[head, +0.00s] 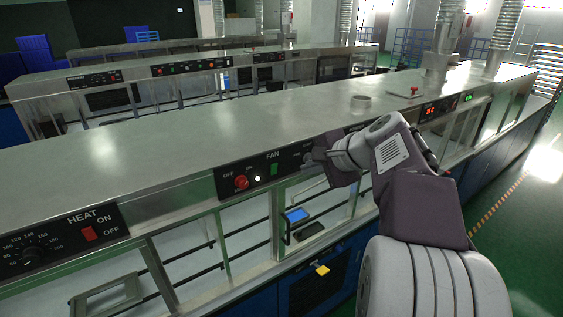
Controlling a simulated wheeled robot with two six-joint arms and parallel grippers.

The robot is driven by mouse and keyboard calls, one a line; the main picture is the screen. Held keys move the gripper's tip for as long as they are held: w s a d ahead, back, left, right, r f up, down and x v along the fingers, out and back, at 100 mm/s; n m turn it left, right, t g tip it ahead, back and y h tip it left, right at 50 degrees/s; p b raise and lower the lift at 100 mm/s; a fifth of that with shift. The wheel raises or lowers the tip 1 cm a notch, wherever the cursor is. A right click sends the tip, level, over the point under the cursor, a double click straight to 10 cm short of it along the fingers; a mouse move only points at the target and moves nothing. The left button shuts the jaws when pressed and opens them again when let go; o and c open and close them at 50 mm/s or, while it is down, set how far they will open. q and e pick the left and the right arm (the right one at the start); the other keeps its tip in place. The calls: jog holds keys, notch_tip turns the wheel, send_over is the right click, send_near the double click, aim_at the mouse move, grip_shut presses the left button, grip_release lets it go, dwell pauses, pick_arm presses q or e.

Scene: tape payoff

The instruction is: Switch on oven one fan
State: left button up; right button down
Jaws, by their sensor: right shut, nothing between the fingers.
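A black control panel labelled FAN (226,178) sits on the front face of the long steel oven bench. It carries a red button (241,182) under the word OFF, a small white light or button (257,178), and a green switch (274,169). My right gripper (309,158) is shut and empty. Its tip is in front of the panel's right end, to the right of the green switch. The gripper and wrist hide part of the panel there; I cannot tell whether the tip touches it. My left gripper is out of view.
A HEAT panel (62,240) with a dial and a red switch (89,233) is at the left. Below the FAN panel are glass doors with a handle (286,226) and a blue screen (297,215). The steel bench top (190,130) is mostly clear.

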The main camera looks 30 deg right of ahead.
jog(key=p, duration=0.4)
send_near(275, 165)
jog(key=x, duration=0.4)
jog(key=f+x, duration=0.1)
jog(key=x, duration=0.1)
jog(key=shift+s, duration=0.3)
jog(key=shift+w+f+p, duration=0.1)
jog(key=shift+w+p, duration=0.15)
jog(key=shift+p, duration=0.05)
jog(key=shift+w, duration=0.4)
jog(key=shift+r, duration=0.25)
